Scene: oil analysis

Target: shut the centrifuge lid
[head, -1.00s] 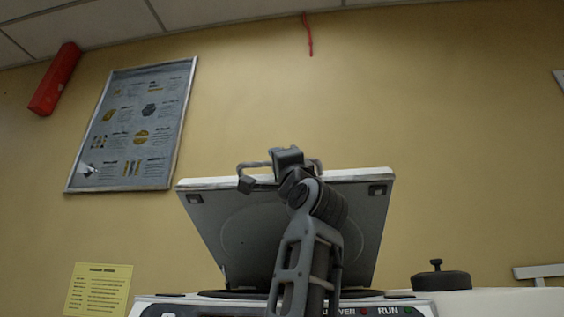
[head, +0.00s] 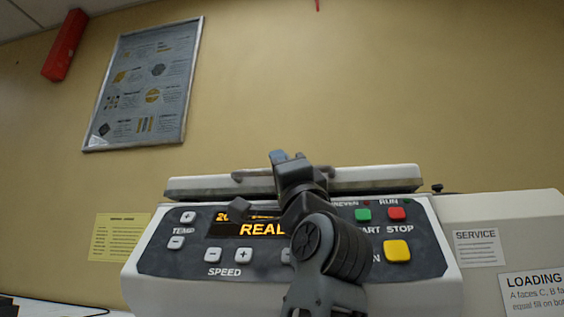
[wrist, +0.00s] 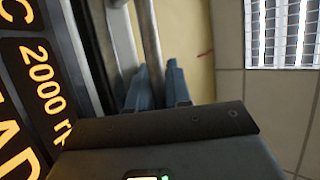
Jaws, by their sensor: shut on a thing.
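The centrifuge (head: 190,292) stands in front of me, with a dark control panel and a lit display. Its pale lid (head: 370,182) lies low and almost flat over the body, with a dark line under its front edge. I cannot tell whether it is fully seated. The lid's grey handle (head: 240,175) is at the front edge, partly hidden by my arm. My gripper (head: 282,157) is at that handle. In the wrist view, its blue-grey fingers (wrist: 155,88) are closed around the handle bar (wrist: 149,35).
A pale box (head: 510,225) with service and loading labels stands to the right of the centrifuge. A yellow notice (head: 118,237) and a framed poster (head: 145,85) are on the wall behind. Above the lid is free room.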

